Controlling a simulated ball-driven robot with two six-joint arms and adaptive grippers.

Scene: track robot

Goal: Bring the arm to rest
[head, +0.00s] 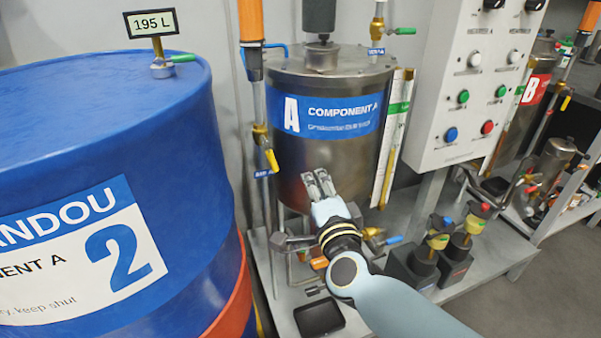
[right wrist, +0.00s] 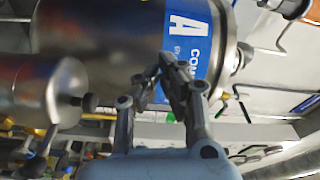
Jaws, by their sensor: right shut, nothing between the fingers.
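My right gripper (head: 318,184) is in front of the lower part of the steel Component A tank (head: 290,160) in the head view. Its fingers are shut and hold nothing. The right wrist view shows the same fingers (right wrist: 172,65) closed together, with the tank (right wrist: 100,30) and its blue label behind them. I cannot tell how far the fingertips are from the tank wall. My right arm reaches in from the lower right. My left gripper is not in view.
A large blue drum (head: 100,120) fills the left. A control panel (head: 473,85) with coloured buttons hangs at the upper right. Valves and two small pumps (head: 412,265) stand on the grey frame. A black tray (head: 319,318) lies below my right arm. Grey floor (head: 560,290) is free at the lower right.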

